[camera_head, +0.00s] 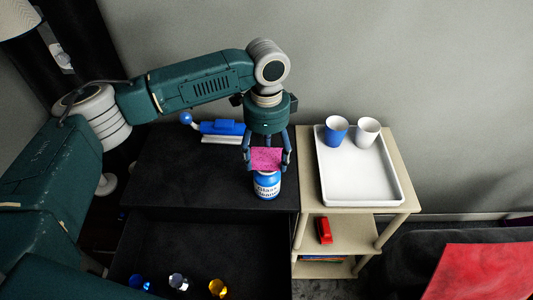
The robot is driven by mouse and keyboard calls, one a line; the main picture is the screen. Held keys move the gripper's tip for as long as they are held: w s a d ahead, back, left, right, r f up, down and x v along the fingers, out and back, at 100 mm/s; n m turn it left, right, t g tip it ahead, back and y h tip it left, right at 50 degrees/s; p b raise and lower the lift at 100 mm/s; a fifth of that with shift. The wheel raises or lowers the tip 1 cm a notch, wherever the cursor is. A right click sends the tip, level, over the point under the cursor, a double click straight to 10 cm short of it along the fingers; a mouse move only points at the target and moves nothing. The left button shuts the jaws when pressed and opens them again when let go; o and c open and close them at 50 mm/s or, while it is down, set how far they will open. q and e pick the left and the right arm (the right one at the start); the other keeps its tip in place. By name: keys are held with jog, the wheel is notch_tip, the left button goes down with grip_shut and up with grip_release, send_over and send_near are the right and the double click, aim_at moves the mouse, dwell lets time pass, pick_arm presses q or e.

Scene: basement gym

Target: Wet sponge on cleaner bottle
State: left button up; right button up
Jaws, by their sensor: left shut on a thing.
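A pink sponge (267,159) is held between the fingers of my left gripper (267,163), which points down and is shut on it. The cleaner bottle (267,186), blue and white with a printed label, stands upright on the black cabinet top (190,175) directly below the sponge in the picture. The sponge hides the upper part of the bottle. I cannot tell whether the sponge touches it. My right gripper is not in view.
A blue and white object (221,129) lies behind the gripper. A white tray (333,190) with a blue cup (336,131) and a white cup (367,132) sits on the beige shelf at right. Small coloured items (217,288) lie in the open drawer (205,248) in front.

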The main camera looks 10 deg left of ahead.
aim_at(266, 158)
pick_arm(q)
jog(key=shift+f, duration=0.85)
dwell(0.9)
jog(key=shift+r, duration=0.1)
notch_tip(266, 158, up, 7)
jog(key=p, duration=0.8)
dwell(0.8)
